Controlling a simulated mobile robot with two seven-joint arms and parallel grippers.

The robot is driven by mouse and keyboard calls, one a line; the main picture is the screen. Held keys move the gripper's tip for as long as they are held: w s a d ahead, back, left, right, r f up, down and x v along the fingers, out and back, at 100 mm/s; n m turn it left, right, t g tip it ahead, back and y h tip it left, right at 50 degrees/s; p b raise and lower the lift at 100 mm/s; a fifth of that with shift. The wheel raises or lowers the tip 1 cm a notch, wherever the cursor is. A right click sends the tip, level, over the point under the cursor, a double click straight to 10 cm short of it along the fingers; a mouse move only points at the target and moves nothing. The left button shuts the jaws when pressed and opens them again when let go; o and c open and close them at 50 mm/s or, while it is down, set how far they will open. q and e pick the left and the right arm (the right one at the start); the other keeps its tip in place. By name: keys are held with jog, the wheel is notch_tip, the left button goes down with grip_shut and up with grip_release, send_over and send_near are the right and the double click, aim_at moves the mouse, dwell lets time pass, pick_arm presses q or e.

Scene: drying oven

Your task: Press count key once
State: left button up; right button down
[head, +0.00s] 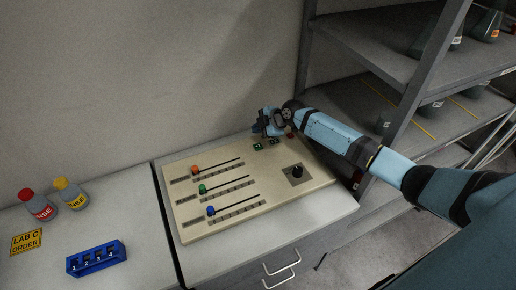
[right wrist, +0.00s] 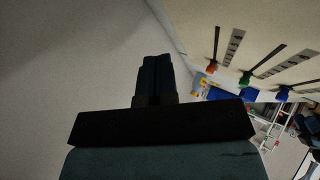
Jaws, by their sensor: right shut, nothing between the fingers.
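A beige control panel (head: 240,222) lies on the counter. Small keys sit along its back right edge: a dark green key (head: 257,146), another green key (head: 274,141) and a reddish one (head: 290,135) partly by my right arm. Their labels are too small to read, so I cannot tell which is the count key. My right gripper (head: 266,125) is at the panel's back edge, just behind and apparently above the keys; contact cannot be made out. Its fingers (right wrist: 155,75) are shut and empty in the right wrist view. My left gripper is out of view.
The panel has sliders with orange (head: 195,170), green (head: 202,189) and blue (head: 211,210) knobs, and a black dial (head: 297,171). Two bottles (head: 70,194), a blue numbered block (head: 96,259) and a yellow sign (head: 26,242) stand left. A metal shelf (head: 392,45) rises right.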

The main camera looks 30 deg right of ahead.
jog(key=b, duration=0.3)
send_over(258, 147)
notch_tip(258, 147, down, 5)
jog(key=shift+r, duration=0.15)
jog(key=shift+f+b, duration=0.3)
jog(key=shift+f, duration=0.15)
dwell(1.0)
jog(key=shift+f+b, duration=0.35)
jog(key=shift+b, duration=0.2)
